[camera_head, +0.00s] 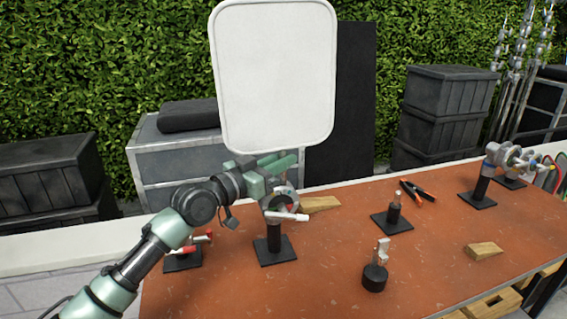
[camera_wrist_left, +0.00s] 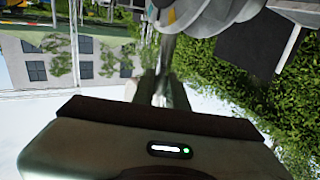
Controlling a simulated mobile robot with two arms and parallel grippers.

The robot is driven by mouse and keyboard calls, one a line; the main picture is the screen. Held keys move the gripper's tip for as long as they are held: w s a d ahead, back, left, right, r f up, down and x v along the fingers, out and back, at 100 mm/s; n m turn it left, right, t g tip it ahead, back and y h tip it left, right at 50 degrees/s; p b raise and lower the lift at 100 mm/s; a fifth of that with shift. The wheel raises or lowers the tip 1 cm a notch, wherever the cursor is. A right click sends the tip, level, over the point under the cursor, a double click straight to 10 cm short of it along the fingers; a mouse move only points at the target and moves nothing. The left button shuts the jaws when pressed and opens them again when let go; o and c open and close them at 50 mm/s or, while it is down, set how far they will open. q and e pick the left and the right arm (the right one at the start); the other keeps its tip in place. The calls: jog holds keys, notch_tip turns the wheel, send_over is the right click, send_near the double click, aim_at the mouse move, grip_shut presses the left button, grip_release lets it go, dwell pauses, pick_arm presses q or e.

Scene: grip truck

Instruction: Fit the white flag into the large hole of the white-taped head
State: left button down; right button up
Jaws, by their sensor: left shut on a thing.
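The white flag (camera_head: 272,75) is a large white panel with rounded corners, held upright above the table in the head view. My left gripper (camera_head: 277,164) is shut on it at its lower edge; the stem is mostly hidden by the fingers. Just below the gripper, a grey grip head (camera_head: 283,204) with a white handle stands on a black post and square base. Its tape colour and holes are not clear. In the left wrist view a rounded grey metal head (camera_wrist_left: 205,14) shows close beyond the gripper (camera_wrist_left: 165,92). Whether stem and head touch cannot be told. My right gripper is out of view.
On the orange-brown table (camera_head: 335,265) stand a red-handled fitting (camera_head: 185,253), a black stand (camera_head: 393,214), a small clamp stand (camera_head: 376,270) and more grip heads (camera_head: 497,158). Wooden wedges (camera_head: 484,250) and orange-handled pliers (camera_head: 415,190) lie there.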

pick_arm(q)
jog(key=shift+f, duration=0.25)
jog(key=c, duration=1.3)
grip_release()
jog(key=shift+a, duration=0.1)
jog(key=shift+c, duration=0.2)
jog(key=shift+a+r, duration=0.1)
jog(key=shift+s+a, duration=0.2)
jog(key=shift+s, duration=0.05)
jog(key=b+v, duration=0.2)
jog(key=v, duration=0.5)
jog(key=shift+a, duration=0.1)
